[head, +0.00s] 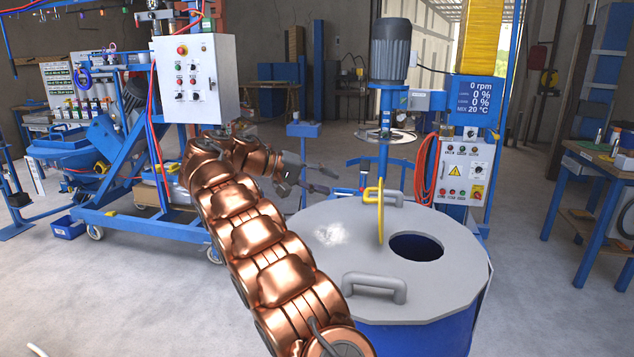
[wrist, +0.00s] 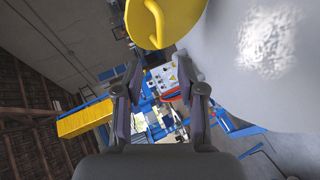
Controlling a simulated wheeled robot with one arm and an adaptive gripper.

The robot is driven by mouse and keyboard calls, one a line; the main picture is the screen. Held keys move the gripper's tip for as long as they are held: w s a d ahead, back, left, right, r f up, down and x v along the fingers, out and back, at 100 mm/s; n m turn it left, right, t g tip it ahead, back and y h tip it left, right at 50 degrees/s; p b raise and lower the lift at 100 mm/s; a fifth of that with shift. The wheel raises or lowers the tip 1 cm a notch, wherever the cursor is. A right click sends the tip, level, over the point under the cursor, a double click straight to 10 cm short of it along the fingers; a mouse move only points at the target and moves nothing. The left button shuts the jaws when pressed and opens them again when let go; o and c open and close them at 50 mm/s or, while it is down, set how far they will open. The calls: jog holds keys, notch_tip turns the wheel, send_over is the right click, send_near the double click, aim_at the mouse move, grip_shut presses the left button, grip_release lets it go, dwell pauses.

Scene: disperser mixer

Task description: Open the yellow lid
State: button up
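The yellow lid (head: 380,216) stands upright, nearly edge-on in the head view, on the grey drum cover (head: 325,230). Its yellow handle (head: 369,195) sticks out to the left, towards my gripper. The round hole (head: 416,246) right of the lid is uncovered and shows a dark blue inside. My gripper (head: 325,180) is left of the lid, above the cover's far left edge, with its fingers apart and nothing between them. In the wrist view the lid's face (wrist: 165,28) and handle (wrist: 153,18) are at the top, beyond the open fingertips and apart from them.
The cover has grey handles at the front (head: 374,286) and back (head: 392,198). The blue mixer column with its grey motor (head: 390,50) stands behind the drum. A control panel (head: 465,170) is at the back right.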

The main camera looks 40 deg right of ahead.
jog(key=shift+w+a+r, duration=0.1)
jog(key=shift+w+a, duration=0.15)
jog(key=shift+a, duration=0.35)
jog(key=shift+a, duration=0.2)
dwell(0.6)
